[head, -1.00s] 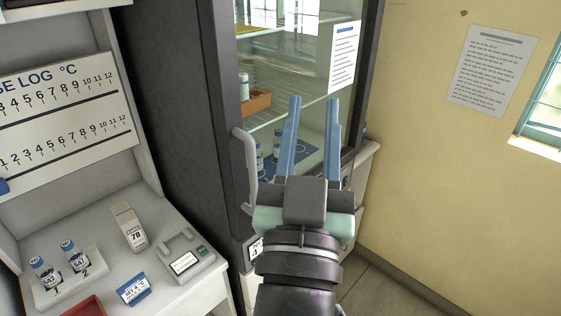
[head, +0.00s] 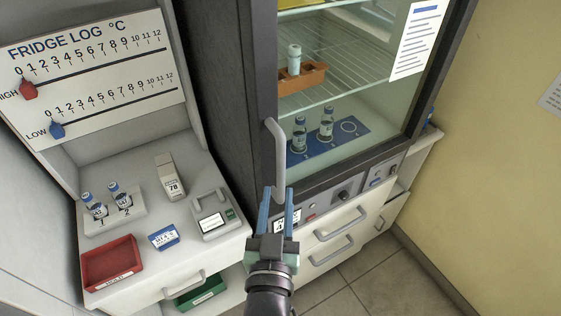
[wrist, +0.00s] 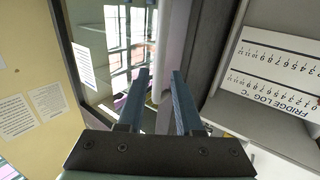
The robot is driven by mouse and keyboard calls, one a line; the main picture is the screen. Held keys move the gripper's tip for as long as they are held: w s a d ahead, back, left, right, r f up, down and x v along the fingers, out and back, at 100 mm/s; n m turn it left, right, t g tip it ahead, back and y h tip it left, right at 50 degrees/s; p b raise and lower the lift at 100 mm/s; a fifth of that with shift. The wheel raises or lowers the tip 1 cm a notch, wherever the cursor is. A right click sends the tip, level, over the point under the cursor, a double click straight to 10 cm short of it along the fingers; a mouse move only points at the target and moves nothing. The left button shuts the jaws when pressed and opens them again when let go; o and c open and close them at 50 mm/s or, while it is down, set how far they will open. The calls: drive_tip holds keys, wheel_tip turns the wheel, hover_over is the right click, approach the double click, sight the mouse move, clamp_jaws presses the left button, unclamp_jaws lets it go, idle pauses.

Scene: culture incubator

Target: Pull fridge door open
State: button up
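The fridge door (head: 375,110) has a dark frame and a large glass pane, and it looks closed. Its pale vertical handle (head: 278,155) is on the left side of the door. My gripper (head: 279,196) is open, with its two blue fingers at the lower end of the handle. In the wrist view the handle (wrist: 168,50) lies between and beyond the open fingertips (wrist: 160,75). I cannot tell whether the fingers touch it. Through the glass I see vials (head: 326,124) on a blue mat and an orange rack (head: 301,79) on a wire shelf.
Left of the fridge is a bench (head: 205,250) with vials in a white holder (head: 115,212), a red tray (head: 110,264) and a small device (head: 214,218). A log board (head: 90,75) stands behind. Drawers (head: 335,235) sit below the fridge. Floor (head: 370,275) is clear at right.

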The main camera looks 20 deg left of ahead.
sight(281, 172)
drive_tip(key=p+x, duration=0.2)
drive_tip(key=x, duration=0.5)
drive_tip(key=shift+w+a, duration=0.1)
drive_tip(key=shift+w, duration=0.25)
clamp_jaws()
idle(1.1)
